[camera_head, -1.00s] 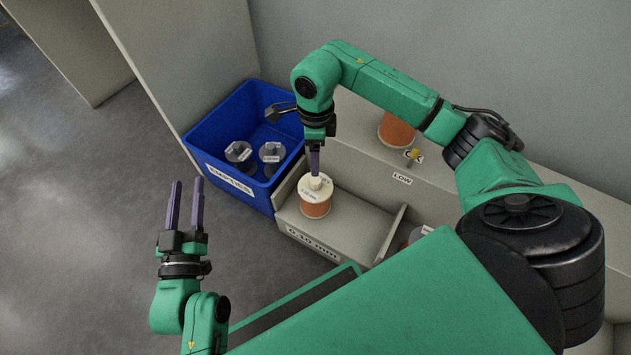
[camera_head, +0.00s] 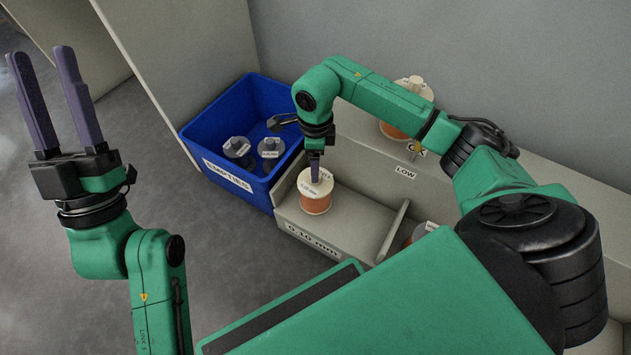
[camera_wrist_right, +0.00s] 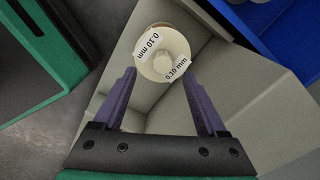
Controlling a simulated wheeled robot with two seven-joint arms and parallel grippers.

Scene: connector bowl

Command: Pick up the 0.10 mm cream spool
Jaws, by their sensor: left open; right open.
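The 0.10 mm cream spool (camera_head: 316,191) stands upright in the grey bin labelled 0.10 mm (camera_head: 355,232), cream flange on top and copper-coloured winding below. In the right wrist view the spool (camera_wrist_right: 162,55) shows its round top, two 0.10 mm labels and a central knob. My right gripper (camera_head: 315,176) is above the spool in the head view. In the right wrist view its two fingers (camera_wrist_right: 160,90) are apart, with the spool beyond and between their tips. Nothing is held. My left gripper (camera_head: 42,55) is open and empty, raised at the far left.
A blue bin labelled EMPTIES (camera_head: 200,140) stands left of the grey bin and holds dark spools (camera_head: 238,150). A divider (camera_head: 393,232) bounds the bin's right side.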

